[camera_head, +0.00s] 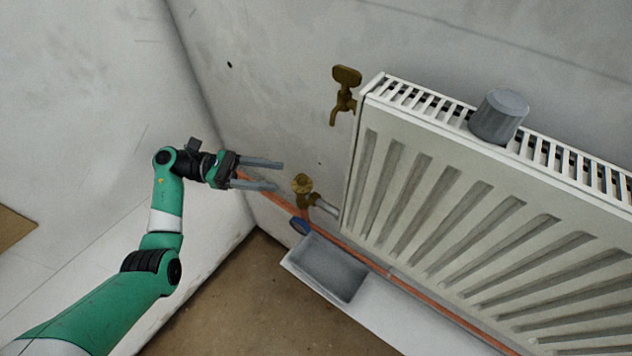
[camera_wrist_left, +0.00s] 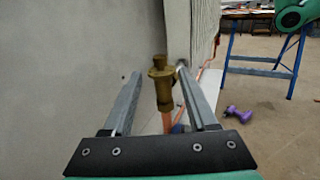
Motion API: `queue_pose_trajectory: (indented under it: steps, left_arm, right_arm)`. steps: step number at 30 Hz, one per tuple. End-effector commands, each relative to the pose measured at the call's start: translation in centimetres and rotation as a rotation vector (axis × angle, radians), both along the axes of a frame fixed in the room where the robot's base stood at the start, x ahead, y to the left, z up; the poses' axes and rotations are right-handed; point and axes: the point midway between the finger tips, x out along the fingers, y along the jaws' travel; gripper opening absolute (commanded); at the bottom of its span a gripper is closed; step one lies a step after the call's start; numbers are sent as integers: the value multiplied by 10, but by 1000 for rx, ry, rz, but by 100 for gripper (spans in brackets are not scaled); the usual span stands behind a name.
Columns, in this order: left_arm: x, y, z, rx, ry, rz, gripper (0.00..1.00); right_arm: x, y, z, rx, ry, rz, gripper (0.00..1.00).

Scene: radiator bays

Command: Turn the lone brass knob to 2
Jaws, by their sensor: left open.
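The brass knob (camera_head: 302,184) sits on a valve at the lower left of the radiator, with a copper pipe below it. In the left wrist view the brass knob (camera_wrist_left: 160,66) shows upright between the two finger lines, beyond or near their tips. My left gripper (camera_head: 280,176) is open and empty, just left of the knob, its fingers pointing right towards it. I see no contact. Any numbers on the knob are too small to read. My right gripper is not in view.
The white radiator (camera_head: 400,190) is close on the right, with a grey cylinder (camera_head: 498,115) on top. A brass tap (camera_head: 345,90) is on the wall above. A purple dumbbell (camera_wrist_left: 237,114) lies on the floor.

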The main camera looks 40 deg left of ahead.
Motion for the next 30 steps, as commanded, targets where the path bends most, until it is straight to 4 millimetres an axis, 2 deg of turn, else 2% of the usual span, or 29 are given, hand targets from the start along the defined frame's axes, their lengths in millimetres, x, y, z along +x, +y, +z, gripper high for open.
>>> queue_pose_trajectory:
  steps: [12, 18, 25, 26, 30]
  left_arm:
    - [50, -72, -1, -2, -1, -4, 58]
    - [61, -85, 0, -1, -2, -1, 58]
    - [61, -86, 1, -1, -2, 0, 58]
    - [61, -86, 1, -1, -2, 0, 55]
    - [61, -86, 1, -1, -2, 0, 30]
  right_arm:
    - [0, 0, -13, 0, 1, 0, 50]
    - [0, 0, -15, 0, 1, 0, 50]
    - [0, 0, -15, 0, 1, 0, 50]
    - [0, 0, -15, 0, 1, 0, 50]
    - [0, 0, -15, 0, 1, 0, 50]
